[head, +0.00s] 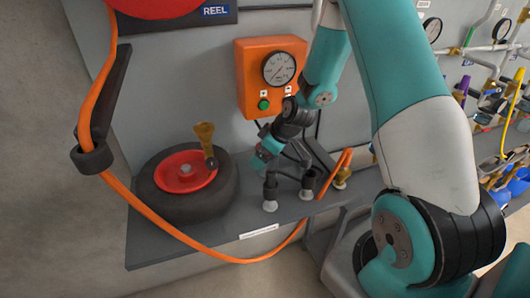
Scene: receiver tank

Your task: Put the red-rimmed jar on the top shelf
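I cannot make out the red-rimmed jar in the head view, nor a shelf that is clearly the top one. My gripper (289,198) is at the end of my teal and dark arm, just above the grey bench shelf (172,247). Its two dark fingers with pale tips stand apart, with nothing visible between them. It is to the right of a black tyre with a red hub (185,172) and below an orange gauge box (250,85). My arm hides part of the wall and the bench's right side.
An orange hose (156,217) hangs from a red reel (155,8) and loops across the bench front. A brass piece (205,140) stands at the tyre. Another brass fitting (341,177) is right of my gripper. Pipes, gauges and blue items (515,185) crowd the right.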

